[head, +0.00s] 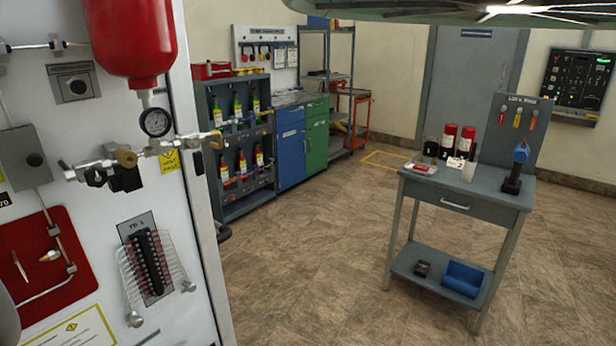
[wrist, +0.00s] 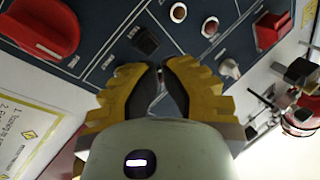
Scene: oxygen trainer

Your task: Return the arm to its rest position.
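My gripper (wrist: 160,72) shows in the wrist view with yellow ridged fingers and dark inner pads. Its fingertips are close together with a narrow gap between them. A small metallic piece shows in that gap; I cannot tell whether the fingers touch it. Behind the fingertips is a dark blue panel (wrist: 100,50) with knobs and switches. In the head view the gripper does not show.
Red knobs (wrist: 40,25) flank the panel in the wrist view. In the head view, a white trainer cabinet (head: 195,240) with a red cylinder (head: 133,40), gauge and valves stands at left. A grey work table (head: 470,190) stands at right. Open floor (head: 310,240) lies between.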

